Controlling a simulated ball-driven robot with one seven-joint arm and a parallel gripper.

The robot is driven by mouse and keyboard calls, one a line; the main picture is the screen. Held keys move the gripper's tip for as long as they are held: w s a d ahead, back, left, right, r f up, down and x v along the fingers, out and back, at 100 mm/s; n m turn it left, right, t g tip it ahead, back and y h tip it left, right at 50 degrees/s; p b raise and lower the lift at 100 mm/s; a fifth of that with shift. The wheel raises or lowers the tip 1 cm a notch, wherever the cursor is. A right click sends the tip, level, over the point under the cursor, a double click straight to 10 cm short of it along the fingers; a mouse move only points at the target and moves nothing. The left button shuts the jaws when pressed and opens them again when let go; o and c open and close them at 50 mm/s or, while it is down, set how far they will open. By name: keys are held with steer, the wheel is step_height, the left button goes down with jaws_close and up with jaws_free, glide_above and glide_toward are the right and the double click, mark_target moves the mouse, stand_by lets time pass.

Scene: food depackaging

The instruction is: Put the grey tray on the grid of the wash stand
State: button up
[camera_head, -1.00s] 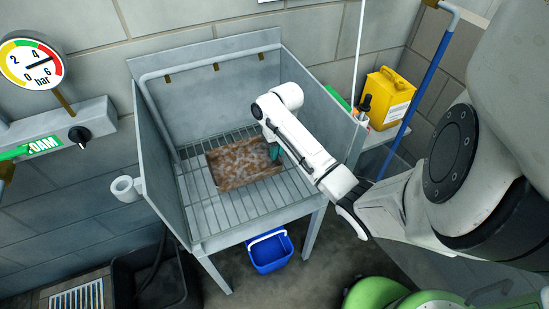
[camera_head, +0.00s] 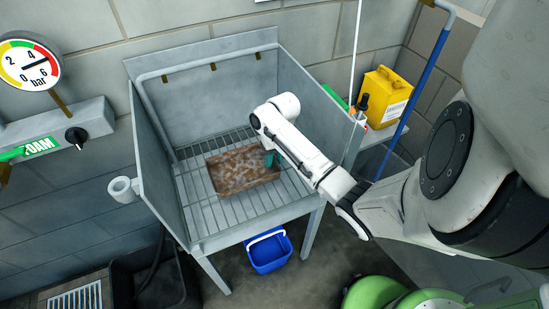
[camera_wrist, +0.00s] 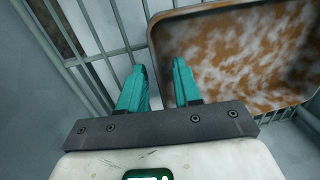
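The tray (camera_head: 240,172) is covered in brown and whitish dirt, with a thin brownish rim. It lies flat on the grid (camera_head: 222,211) of the wash stand (camera_head: 210,70). The wrist view shows part of the tray (camera_wrist: 240,50) at upper right, over the grid bars (camera_wrist: 100,35). My gripper (camera_wrist: 158,82) is open, its two teal fingers apart. The tray's near edge passes between them: one finger is over the grid outside, the other in front of the tray's inside. In the head view my gripper (camera_head: 270,159) is at the tray's right end; contact is unclear.
The stand has high back and side walls; its front is open. A blue bucket (camera_head: 268,252) is below. A yellow canister (camera_head: 386,97) and bottles stand right of the stand. A white holder (camera_head: 122,189) sticks out at left. Bare grid surrounds the tray.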

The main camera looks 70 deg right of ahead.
step_height(320, 180, up, 12)
steer(key=s+p, duration=0.1)
steer(key=w+a+f+n+t+y, duration=0.15)
steer(key=w+a, duration=0.25)
steer(key=a, duration=0.7)
steer(key=w+a+f+n, duration=0.3)
steer(key=a, duration=0.8)
steer(key=s+a+n+h, duration=0.1)
steer(key=s+a+n, duration=0.1)
steer(key=s+a, duration=0.2)
steer(key=s+a+f+n+g+h, duration=0.1)
steer(key=s+a+n, duration=0.2)
steer(key=s, duration=0.6)
steer(key=shift+s+a+f, duration=0.25)
steer(key=shift+s+a, duration=0.1)
steer(key=shift+a, duration=0.2)
steer(key=shift+g+h, duration=0.25)
steer(key=shift+c, duration=0.5)
